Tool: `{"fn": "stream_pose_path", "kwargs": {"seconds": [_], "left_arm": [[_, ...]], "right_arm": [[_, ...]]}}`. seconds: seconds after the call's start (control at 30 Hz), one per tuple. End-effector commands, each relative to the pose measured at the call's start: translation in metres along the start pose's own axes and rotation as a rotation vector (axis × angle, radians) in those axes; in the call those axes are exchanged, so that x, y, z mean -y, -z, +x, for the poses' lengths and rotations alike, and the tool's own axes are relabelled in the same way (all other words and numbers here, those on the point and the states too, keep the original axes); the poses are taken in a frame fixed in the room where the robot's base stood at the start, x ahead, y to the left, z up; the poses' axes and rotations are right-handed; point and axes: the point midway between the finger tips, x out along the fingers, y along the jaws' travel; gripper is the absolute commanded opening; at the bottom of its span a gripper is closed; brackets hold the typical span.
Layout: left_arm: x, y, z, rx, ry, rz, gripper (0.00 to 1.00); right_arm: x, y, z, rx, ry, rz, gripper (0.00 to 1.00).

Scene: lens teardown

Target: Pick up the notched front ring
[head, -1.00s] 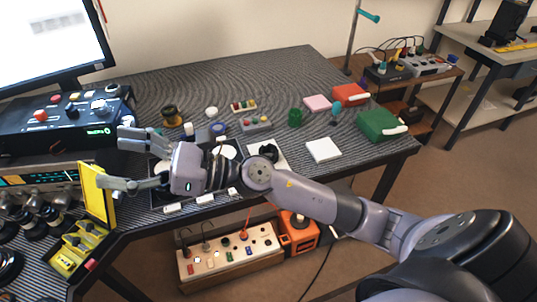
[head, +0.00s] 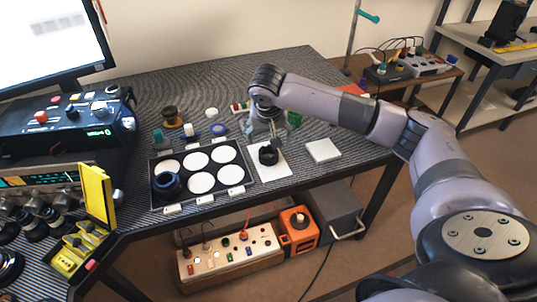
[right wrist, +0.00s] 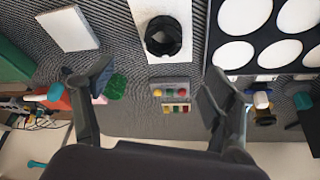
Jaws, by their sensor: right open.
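A black ring, which looks like the notched front ring (head: 268,155), lies on a white square pad (head: 268,172) right of the black tray. In the right wrist view the ring (right wrist: 150,40) sits on the white pad (right wrist: 147,8) near the top, with its opening facing up and an uneven inner edge. My right gripper (head: 264,135) points down just behind and above the ring. In the right wrist view the gripper (right wrist: 160,75) has its fingers wide apart with nothing between them; the ring lies beyond the fingertips. My left gripper is out of view.
The black tray (head: 155,203) with white discs holds a dark lens part (head: 167,185) at its front left. A blank white pad (head: 323,151) lies right of the ring. Small blocks with coloured buttons (right wrist: 171,96) lie behind it. A yellow case (head: 97,195) stands at left.

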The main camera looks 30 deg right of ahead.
Motion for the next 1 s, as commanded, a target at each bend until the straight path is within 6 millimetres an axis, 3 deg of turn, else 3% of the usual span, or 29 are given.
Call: {"fn": "stream_pose_path", "kwargs": {"seconds": [0.3,0.57,0.83,1.0], "left_arm": [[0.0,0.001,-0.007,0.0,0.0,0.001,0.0],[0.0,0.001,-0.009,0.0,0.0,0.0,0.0],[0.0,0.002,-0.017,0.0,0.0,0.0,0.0],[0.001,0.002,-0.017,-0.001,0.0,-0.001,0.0]], "right_arm": [[0.001,-0.001,0.064,0.004,0.001,0.002,0.77],[0.002,0.0,0.083,0.003,0.003,0.002,0.77],[0.006,0.003,0.12,0.005,0.004,0.003,0.77],[0.005,0.003,0.131,0.002,0.004,0.001,0.77]]}}
